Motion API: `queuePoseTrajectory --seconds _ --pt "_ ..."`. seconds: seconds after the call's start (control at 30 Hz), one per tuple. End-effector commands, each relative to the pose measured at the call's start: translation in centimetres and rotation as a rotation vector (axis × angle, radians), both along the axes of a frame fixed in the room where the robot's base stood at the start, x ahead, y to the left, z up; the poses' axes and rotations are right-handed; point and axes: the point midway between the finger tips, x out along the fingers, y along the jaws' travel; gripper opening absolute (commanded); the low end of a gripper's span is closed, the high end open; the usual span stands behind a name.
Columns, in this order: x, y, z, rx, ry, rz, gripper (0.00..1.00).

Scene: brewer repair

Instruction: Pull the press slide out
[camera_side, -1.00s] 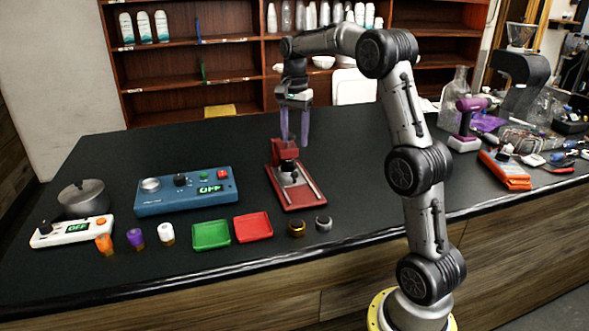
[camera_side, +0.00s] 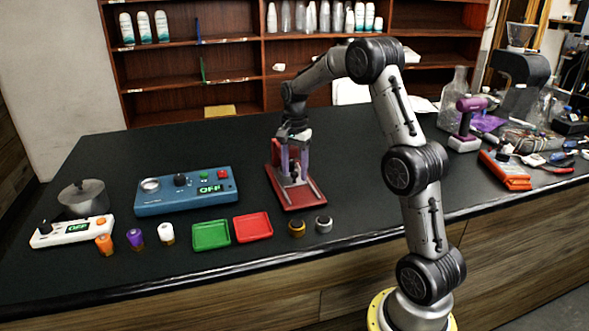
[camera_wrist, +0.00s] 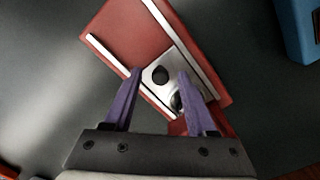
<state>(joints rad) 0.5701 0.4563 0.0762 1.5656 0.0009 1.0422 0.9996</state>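The press (camera_side: 291,196) is a red base with two silver rails and a red upright at its back, standing on the dark counter. Its slide (camera_wrist: 179,71) is a silver plate between the rails with a black round knob (camera_wrist: 160,75); a second dark round part lies close by. My gripper (camera_side: 294,176) is lowered over the press. In the wrist view my gripper (camera_wrist: 160,80) has its two purple fingers apart, one on each side of the knob, with a gap around it. In the side view the fingers partly hide the slide and the upright.
A blue control box (camera_side: 185,190) stands left of the press. A green tray (camera_side: 211,235), a red tray (camera_side: 253,227) and two small rings (camera_side: 297,228) lie in front. The counter behind the press is clear.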

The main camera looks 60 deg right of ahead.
Motion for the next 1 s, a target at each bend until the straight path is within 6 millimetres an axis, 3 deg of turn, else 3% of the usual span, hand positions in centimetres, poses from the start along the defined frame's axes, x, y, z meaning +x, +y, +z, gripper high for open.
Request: queuePoseTrajectory --seconds 0.03,0.3,1.0 --pt "0.0 0.0 0.01 0.0 0.0 0.0 0.5" --pt "0.0 0.0 0.03 0.0 0.0 0.0 0.01" --pt "-0.03 -0.03 0.08 -0.001 0.0 0.0 0.0"
